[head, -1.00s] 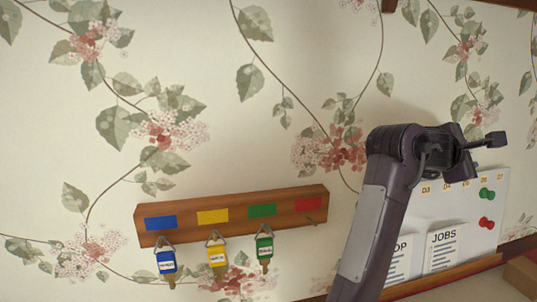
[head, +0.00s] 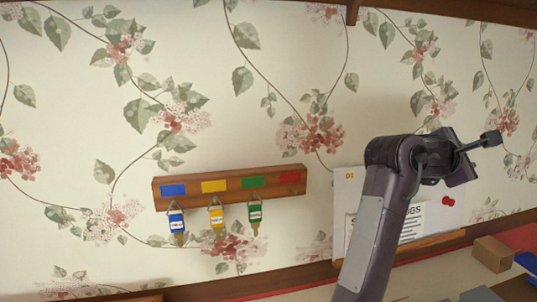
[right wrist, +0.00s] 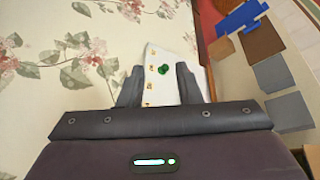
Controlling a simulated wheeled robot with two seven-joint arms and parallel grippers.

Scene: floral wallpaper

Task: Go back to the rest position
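My right gripper (head: 482,148) is raised in front of the wall at the right of the head view. In the right wrist view my right gripper (right wrist: 159,85) has its fingers apart with nothing held between them; the white board (right wrist: 155,62) shows beyond. My left gripper is out of view. A wooden key rack (head: 228,201) hangs on the wall, with blue, yellow, green and red labels. A blue key tag (head: 176,222), a yellow key tag (head: 217,216) and a green key tag (head: 255,213) hang below their matching colours. No tag shows below red.
The white board (head: 347,185) with papers and a red pin (head: 448,201) is partly hidden behind my right arm. A tabletop (head: 430,282) runs along the bottom right. A brown block (head: 493,254) and grey blocks lie on it. Space before the rack looks clear.

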